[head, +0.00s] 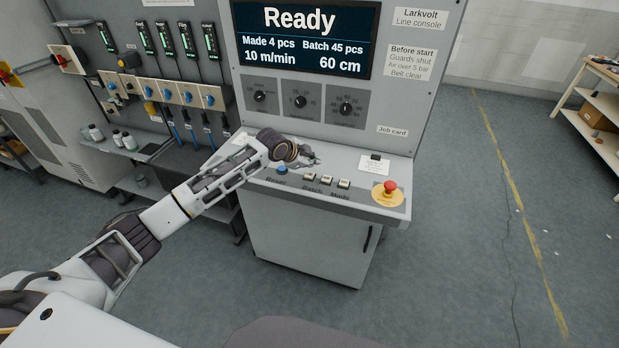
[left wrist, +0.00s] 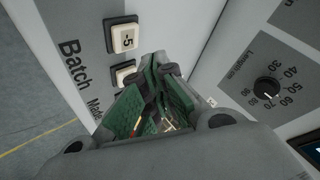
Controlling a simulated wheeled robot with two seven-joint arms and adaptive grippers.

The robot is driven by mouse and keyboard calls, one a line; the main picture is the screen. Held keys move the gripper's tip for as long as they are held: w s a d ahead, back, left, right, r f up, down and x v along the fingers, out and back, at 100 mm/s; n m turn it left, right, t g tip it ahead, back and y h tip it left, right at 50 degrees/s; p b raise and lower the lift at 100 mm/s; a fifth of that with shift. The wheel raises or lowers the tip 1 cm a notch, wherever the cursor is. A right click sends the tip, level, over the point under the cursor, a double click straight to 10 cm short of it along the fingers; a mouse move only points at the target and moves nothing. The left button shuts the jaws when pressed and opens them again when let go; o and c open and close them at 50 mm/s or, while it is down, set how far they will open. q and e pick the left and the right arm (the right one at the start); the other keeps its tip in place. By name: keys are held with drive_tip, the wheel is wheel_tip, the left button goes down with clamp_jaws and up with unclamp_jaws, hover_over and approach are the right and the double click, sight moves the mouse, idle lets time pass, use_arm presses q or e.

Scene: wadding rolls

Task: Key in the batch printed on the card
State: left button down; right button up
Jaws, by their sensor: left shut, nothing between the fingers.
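The console display (head: 305,38) reads "Ready", "Made 4 pcs", "Batch 45 pcs", "10 m/min" and "60 cm". Several white keys (head: 327,181) sit along the ledge by the labels "Batch" and "Made". In the left wrist view one key (left wrist: 123,38) is marked "-5", with another key (left wrist: 122,74) partly hidden beside it. My left gripper (head: 314,160) is shut and empty, above the ledge just behind the keys. Its fingers (left wrist: 160,68) show green pads.
A red emergency button (head: 390,187) on a yellow base is at the ledge's right end. Three dials (head: 300,101) are on the panel above. The floor to the right is open.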

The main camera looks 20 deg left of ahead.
sight(312, 176)
use_arm(q)
drive_tip(key=shift+f, duration=1.05)
idle(0.5)
drive_tip(key=shift+f, duration=0.35)
drive_tip(key=shift+f, duration=0.55)
idle(1.6)
drive_tip(key=shift+r, duration=0.15)
drive_tip(key=shift+r+p, duration=0.8)
drive_tip(key=shift+p, duration=0.1)
drive_tip(key=shift+r+p, duration=2.3)
drive_tip(key=shift+r, duration=0.25)
